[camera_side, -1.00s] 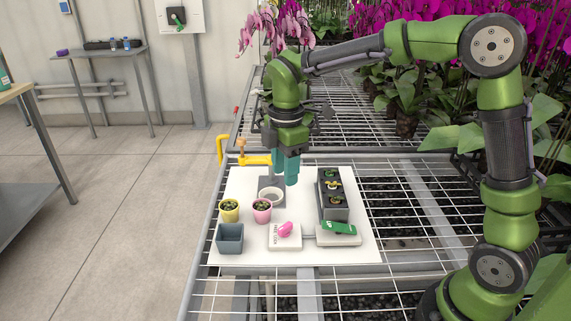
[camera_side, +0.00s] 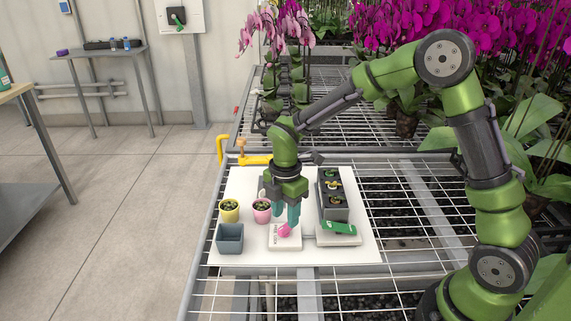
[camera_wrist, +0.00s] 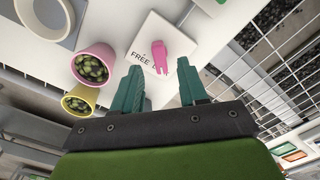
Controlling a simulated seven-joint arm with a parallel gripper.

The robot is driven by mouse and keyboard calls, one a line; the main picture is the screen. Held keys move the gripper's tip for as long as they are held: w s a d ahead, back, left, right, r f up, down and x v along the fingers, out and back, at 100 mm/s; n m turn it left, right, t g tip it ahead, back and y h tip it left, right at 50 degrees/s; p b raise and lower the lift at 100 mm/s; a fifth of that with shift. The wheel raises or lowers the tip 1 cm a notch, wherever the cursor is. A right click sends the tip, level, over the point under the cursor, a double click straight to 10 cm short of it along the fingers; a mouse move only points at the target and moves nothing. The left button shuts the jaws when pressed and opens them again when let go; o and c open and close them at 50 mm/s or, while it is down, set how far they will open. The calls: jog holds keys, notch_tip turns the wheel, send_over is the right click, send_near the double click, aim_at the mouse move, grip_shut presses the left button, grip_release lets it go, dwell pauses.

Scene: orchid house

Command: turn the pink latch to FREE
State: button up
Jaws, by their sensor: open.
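The pink latch (camera_side: 284,229) sits on a white block (camera_side: 283,243) on the white board; the wrist view shows the latch (camera_wrist: 160,54) too. The word FREE is printed on the block (camera_wrist: 145,28), beside the latch. My gripper (camera_side: 287,219) is just above the latch in the side view, its teal fingers pointing down. In the wrist view my gripper (camera_wrist: 165,73) is open, with the latch ahead of its fingertips, seen between them. I cannot tell whether a finger touches the latch. Part of the block is hidden by the fingers.
A pink pot (camera_side: 262,212) and a yellow pot (camera_side: 229,211) stand left of the gripper. A dark tray (camera_side: 333,200) and a green piece (camera_side: 338,227) lie to the right.

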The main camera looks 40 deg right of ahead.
aim_at(285, 226)
jog(key=shift+f, duration=1.65)
grip_shut()
